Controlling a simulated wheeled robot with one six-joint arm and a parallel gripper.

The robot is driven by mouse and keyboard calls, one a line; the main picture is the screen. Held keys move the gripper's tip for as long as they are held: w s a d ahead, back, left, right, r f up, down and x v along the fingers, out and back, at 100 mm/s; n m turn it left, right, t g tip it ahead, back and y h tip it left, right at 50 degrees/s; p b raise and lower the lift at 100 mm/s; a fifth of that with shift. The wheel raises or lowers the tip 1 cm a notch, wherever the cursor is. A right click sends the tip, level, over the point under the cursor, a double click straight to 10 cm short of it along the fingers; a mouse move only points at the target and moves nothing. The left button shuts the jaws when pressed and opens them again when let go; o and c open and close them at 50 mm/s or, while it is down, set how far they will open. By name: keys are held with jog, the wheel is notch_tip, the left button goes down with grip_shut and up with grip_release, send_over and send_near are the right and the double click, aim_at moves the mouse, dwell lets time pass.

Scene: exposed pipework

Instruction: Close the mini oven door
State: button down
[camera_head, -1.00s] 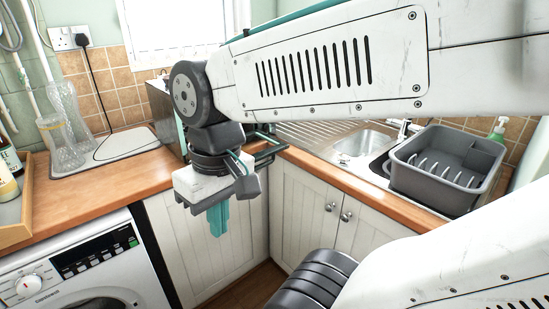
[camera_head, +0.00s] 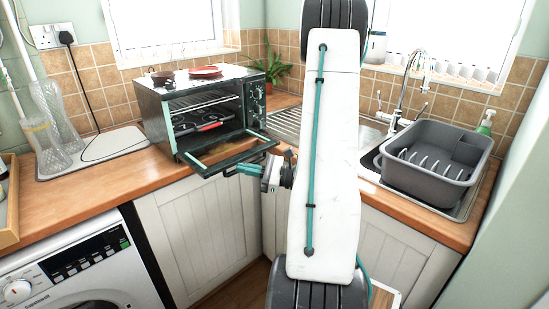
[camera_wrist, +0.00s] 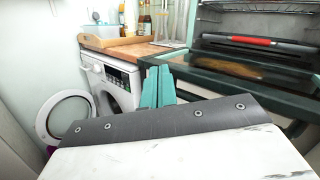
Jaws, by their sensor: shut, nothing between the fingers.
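The mini oven (camera_head: 159,112) stands on the wooden counter in the corner. Its glass door (camera_head: 222,150) is folded down open, about level, and sticks out past the counter's front edge. In the wrist view the door (camera_wrist: 240,72) fills the upper right, with the oven's racks behind it. My gripper (camera_head: 234,171) is shut and empty, its teal fingers close to the door's front edge at its right part. In the wrist view the fingers (camera_wrist: 158,84) are beside the door's edge; whether they touch it I cannot tell.
A red-handled pan (camera_head: 208,124) is inside the oven. A red plate (camera_head: 205,72) and a small brown pot (camera_head: 162,77) sit on top. A grey dish rack (camera_head: 430,160) stands by the sink. A washing machine (camera_head: 85,270) is below the counter at left; its round door hangs open.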

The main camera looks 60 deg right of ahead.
jog(key=s+d+f+m+t+h, duration=0.1)
jog(key=s+d+f+m+h, duration=0.4)
jog(key=d+h, duration=0.2)
jog(key=s+d+f+m+t+h, duration=0.2)
jog(key=s+d+f+m+h, duration=0.25)
jog(key=d+m+h, duration=0.2)
jog(key=r+x, duration=0.2)
jog(key=x, duration=0.8)
jog(key=shift+d+r+n, duration=0.25)
jog(key=shift+r+n, duration=0.1)
jog(key=shift+r, duration=0.05)
jog(key=shift+r, duration=0.1)
